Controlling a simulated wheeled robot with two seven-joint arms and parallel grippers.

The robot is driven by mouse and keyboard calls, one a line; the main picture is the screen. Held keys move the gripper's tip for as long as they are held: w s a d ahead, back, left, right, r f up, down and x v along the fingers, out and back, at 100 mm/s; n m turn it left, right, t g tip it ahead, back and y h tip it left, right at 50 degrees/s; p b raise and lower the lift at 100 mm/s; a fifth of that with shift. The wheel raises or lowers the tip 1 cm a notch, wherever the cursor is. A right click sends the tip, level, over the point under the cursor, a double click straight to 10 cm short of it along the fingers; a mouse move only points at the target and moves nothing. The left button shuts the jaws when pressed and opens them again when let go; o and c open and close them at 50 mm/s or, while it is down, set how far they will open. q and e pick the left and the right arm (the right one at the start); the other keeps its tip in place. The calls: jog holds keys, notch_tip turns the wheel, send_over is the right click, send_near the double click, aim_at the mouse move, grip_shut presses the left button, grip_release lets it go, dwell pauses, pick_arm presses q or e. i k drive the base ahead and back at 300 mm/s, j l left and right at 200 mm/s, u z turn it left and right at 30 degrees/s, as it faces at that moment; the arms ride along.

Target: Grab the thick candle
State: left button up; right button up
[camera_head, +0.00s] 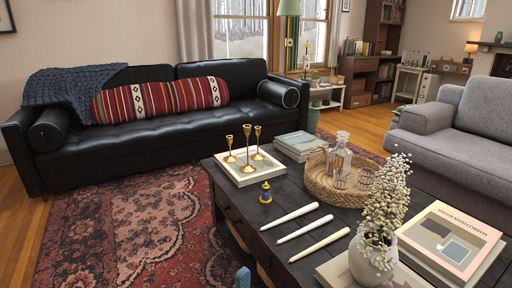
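Three pale taper candles lie side by side on the dark coffee table (222,186). The far candle (290,217) and the middle candle (304,229) look white, and the near candle (319,245) looks cream. They are close in width, and I cannot tell which is thickest. They lie apart from each other, slanting up to the right.
Three brass candle holders (247,148) stand on a white tray or book left of a wicker tray (318,184) with a glass decanter (340,157). A white flower vase (372,262) stands near right, beside books (450,240).

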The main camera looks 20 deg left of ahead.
aim_at(305, 210)
jog(key=j+z, duration=0.2)
jog(key=z, duration=0.2)
jog(key=j+z, duration=0.2)
jog(key=z, duration=0.2)
jog(key=j+z, duration=0.2)
jog(key=z, duration=0.2)
jog(key=j+z, duration=0.2)
jog(key=z, duration=0.2)
jog(key=k+j+z, duration=0.1)
jog(key=k+j, duration=0.15)
jog(key=j, duration=0.2)
jog(key=k+j+z, duration=0.15)
jog(key=j, duration=0.25)
jog(key=k+j+z, duration=0.1)
jog(key=k+j, duration=0.25)
